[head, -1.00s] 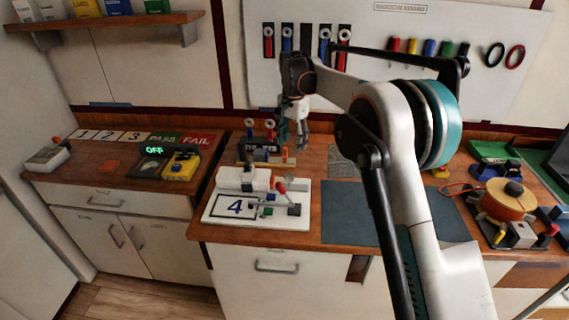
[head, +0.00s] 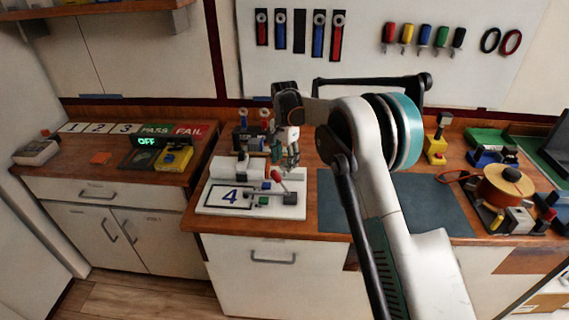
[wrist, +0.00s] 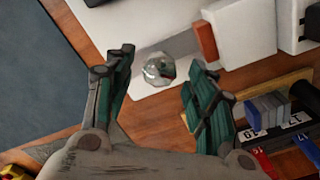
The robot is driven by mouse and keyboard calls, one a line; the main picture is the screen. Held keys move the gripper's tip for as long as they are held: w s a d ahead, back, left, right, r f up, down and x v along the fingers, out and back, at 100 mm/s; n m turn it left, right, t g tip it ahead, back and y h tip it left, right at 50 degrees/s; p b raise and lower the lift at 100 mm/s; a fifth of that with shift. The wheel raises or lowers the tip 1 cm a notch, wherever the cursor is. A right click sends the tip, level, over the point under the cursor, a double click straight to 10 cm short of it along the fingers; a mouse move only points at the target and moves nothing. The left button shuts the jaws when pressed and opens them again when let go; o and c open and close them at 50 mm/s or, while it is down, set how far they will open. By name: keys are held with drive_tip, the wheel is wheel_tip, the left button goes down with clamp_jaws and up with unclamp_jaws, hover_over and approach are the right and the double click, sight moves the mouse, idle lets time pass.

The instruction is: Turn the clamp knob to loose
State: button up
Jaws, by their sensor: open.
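A faceted, shiny grey knob (wrist: 159,69), which looks like the clamp knob, lies between my open fingers in the wrist view, near the edge of a white plate. My gripper (wrist: 162,62) has its green fingers apart, one on each side of the knob; I see no clear contact. In the head view my gripper (head: 285,155) hangs pointing down at the back right of the white fixture board (head: 212,207) marked 4. A red-tipped lever (head: 276,174) stands just in front of it. The knob cannot be made out there.
A rack with red and blue tools (head: 242,135) stands close behind the board. A blue-grey mat (head: 430,210) lies to the right, mostly free. A yellow-and-black device (head: 173,159) with an OFF display beside it is on the left cabinet. An orange reel (head: 505,187) stands far right.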

drive_tip(key=shift+f, duration=0.5)
drive_tip(key=c, duration=1.1)
drive_tip(key=shift+o, duration=0.2)
